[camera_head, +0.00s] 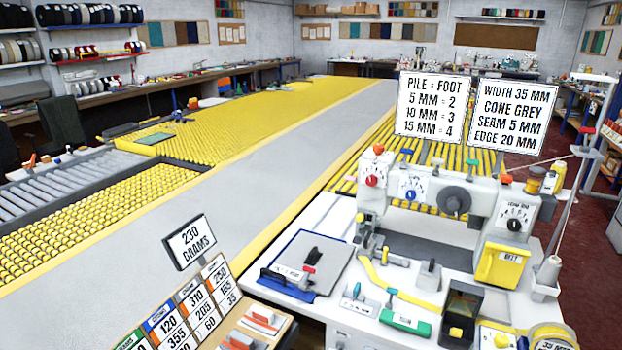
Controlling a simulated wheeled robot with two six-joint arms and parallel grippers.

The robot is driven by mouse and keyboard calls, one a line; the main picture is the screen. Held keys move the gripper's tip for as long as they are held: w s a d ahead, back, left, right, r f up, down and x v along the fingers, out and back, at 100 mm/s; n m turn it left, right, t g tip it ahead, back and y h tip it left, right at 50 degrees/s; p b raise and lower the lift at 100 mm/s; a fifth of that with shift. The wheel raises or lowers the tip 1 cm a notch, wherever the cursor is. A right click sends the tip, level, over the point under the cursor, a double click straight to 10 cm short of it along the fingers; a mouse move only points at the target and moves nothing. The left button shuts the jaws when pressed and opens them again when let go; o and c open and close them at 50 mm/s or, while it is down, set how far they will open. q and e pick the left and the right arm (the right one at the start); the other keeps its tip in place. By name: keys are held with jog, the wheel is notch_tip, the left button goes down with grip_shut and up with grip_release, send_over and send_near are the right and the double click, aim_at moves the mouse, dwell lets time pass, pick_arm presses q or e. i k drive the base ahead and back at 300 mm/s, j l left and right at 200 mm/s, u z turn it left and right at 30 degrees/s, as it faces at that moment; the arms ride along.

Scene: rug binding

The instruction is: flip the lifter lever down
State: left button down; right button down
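A white sewing machine (484,217) stands on the white table at the right. It has a red dial (371,180), a blue dial (411,187) and a dark handwheel-like knob (453,201). Neither of my grippers is in view.
A grey plate on a blue mat (302,292), a green-based tool (405,322) and a dark open box (462,314) lie in front of the machine. A thread cone (547,273) stands at right. Two signs (430,105) rise behind. A long grey strip (215,175) runs past at left.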

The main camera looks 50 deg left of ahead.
aim_at(354, 178)
jog(key=u, duration=1.5)
jog(key=i+l, duration=0.95)
jog(key=u, duration=1.8)
